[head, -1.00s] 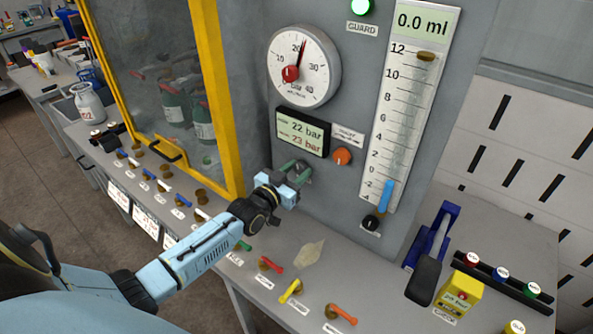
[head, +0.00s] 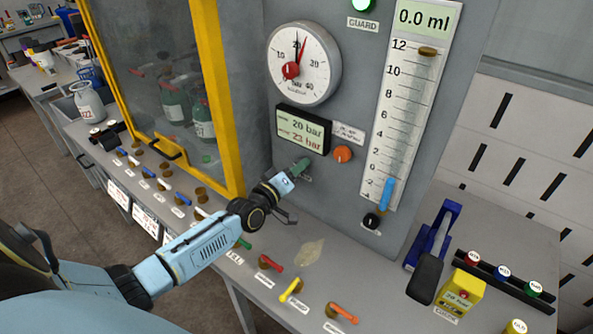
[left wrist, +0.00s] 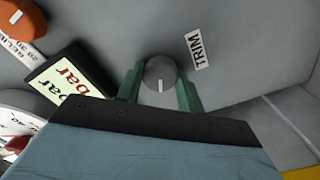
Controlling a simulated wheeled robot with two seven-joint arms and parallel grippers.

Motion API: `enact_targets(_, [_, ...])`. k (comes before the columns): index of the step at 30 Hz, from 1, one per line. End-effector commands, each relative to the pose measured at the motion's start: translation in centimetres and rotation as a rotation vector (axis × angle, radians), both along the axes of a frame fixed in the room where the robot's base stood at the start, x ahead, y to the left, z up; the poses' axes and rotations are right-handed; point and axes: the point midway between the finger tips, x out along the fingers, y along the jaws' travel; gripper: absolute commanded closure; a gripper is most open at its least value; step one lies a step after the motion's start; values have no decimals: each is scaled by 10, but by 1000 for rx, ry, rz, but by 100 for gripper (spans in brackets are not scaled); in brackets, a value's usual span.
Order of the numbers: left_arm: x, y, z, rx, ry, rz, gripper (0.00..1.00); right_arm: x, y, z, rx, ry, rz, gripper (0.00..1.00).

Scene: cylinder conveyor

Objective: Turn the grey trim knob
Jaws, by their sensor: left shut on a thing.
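The grey trim knob (left wrist: 161,74) is round with a white pointer mark and sits on the grey panel beside a TRIM label (left wrist: 196,50). My left gripper (left wrist: 160,88) has its green fingers on both sides of the knob, shut on it, in the left wrist view. In the head view the left gripper (head: 302,166) reaches the panel below the bar display, and its fingers hide the knob. The bar display (head: 303,131) reads 20 bar above 23 bar. The round gauge (head: 304,64) hangs above it. My right gripper is not in view.
An orange knob (head: 342,154) is close to the right of my left gripper. A yellow-framed guard window (head: 217,95) stands to the left. Small coloured levers, including a red one (head: 270,263), line the bench below my arm.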

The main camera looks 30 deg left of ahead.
Motion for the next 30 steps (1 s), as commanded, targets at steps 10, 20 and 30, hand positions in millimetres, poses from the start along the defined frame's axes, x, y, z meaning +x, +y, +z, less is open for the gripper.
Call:
enact_targets(10, [0,0,-2,-264,23,-1,86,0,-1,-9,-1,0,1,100])
enact_targets(20, [0,0,-2,-393,34,-1,86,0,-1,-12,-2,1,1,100])
enact_targets(30, [0,0,-1,-415,36,0,86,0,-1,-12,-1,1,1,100])
